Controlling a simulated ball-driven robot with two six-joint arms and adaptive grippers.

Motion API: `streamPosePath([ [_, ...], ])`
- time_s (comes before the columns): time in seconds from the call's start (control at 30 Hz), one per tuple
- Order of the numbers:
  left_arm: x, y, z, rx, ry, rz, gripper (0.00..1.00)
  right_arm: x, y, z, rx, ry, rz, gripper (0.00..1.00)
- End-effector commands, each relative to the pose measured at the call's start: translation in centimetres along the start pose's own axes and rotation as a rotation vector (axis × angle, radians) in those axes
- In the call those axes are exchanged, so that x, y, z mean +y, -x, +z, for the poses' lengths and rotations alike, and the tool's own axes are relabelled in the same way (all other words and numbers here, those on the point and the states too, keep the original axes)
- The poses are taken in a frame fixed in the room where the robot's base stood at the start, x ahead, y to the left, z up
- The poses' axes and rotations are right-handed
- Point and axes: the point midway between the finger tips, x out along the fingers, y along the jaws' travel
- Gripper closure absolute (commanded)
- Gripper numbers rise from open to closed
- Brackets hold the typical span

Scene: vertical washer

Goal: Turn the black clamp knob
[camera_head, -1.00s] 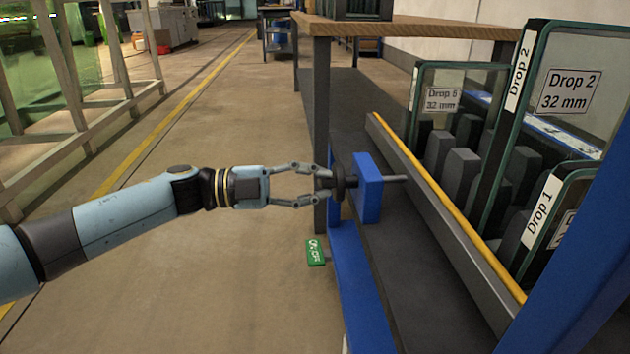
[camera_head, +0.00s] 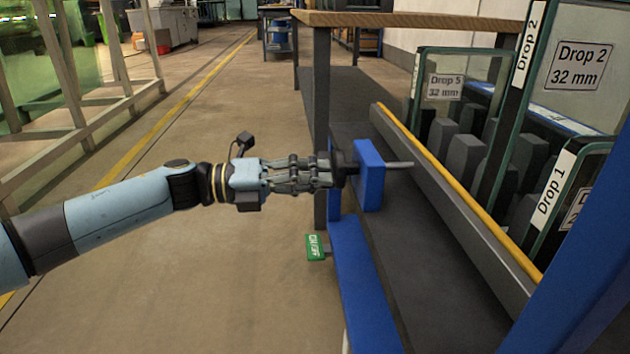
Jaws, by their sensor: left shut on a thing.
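The black clamp knob (camera_head: 345,168) sits on the left side of a blue block (camera_head: 370,176). A thin grey rod (camera_head: 399,164) sticks out of the block's right side. My left gripper (camera_head: 329,171) reaches in from the left, level with the knob. Its fingers are shut on the knob's near end, and they hide part of it. The wrist is rolled so that the fingers overlap in the view. My right gripper is not in view.
A yellow-topped rail (camera_head: 455,200) runs right of the block. Glass panes labelled Drop 1 (camera_head: 552,190), Drop 2 (camera_head: 580,68) and Drop 5 (camera_head: 444,87) stand beyond it. Open floor lies left.

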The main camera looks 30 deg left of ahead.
Motion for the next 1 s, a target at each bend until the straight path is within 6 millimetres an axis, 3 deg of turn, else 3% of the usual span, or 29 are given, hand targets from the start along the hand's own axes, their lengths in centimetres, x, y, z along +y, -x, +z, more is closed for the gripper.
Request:
streamPosePath([
  [0.4, 1.1, 0.1, -0.1, 0.004, -0.390, 0.005, 1.00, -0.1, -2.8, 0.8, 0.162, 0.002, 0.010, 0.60],
  [1.0, 1.8, 0.1, 0.5, 0.005, -0.960, 0.003, 1.00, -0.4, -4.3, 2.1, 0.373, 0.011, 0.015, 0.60],
])
